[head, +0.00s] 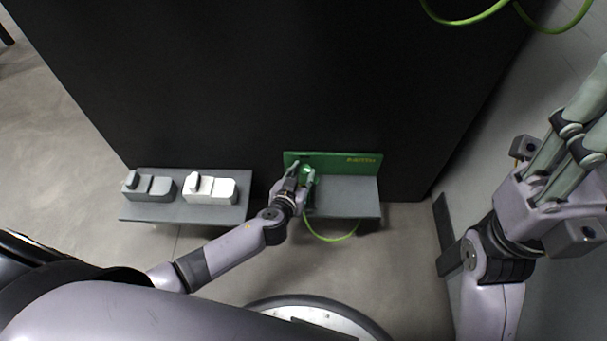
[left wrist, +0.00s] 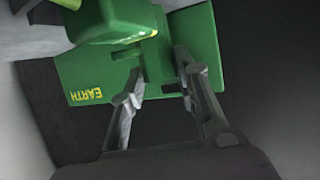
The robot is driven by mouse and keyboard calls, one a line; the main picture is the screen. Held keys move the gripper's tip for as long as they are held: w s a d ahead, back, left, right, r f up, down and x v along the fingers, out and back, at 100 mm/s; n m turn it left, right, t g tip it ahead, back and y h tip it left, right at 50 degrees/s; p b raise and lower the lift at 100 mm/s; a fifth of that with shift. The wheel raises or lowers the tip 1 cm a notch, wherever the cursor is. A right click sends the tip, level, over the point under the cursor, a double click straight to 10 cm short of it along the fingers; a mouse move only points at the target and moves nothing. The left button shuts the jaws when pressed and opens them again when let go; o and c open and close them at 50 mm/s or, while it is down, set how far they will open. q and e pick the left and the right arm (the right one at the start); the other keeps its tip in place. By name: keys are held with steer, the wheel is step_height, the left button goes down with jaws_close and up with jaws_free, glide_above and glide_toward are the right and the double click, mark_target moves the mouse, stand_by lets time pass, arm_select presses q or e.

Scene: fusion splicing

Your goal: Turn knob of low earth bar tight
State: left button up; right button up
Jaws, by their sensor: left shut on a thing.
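The low earth bar (head: 333,158) is a green upright plate with yellow lettering, low against the dark cabinet. Its upside-down EARTH label shows in the left wrist view (left wrist: 86,96). The green knob (head: 305,169) is at the bar's left part. My left gripper (head: 302,176) is at the knob, with one finger on each side, and is shut on it. In the left wrist view the two fingers (left wrist: 158,78) flank a green part; the exact contact is hard to see. My right gripper (head: 588,115) is raised at the right, away from the bar, with its fingertips cut off by the picture edge.
A grey shelf (head: 350,197) is in front of the bar, and a green cable (head: 330,240) loops below it. A left shelf (head: 190,213) carries a grey block (head: 150,188) and a white block (head: 210,189). Another green cable (head: 470,20) hangs at the top right. A wall is at the right.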

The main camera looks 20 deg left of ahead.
arm_select(q)
steer(key=shift+a+m+h, duration=0.2)
steer(key=shift+m+h, duration=0.5)
steer(key=shift+h, duration=0.1)
steer(key=shift+m+h, duration=0.3)
steer(key=shift+h, duration=0.1)
steer(key=o, duration=1.2)
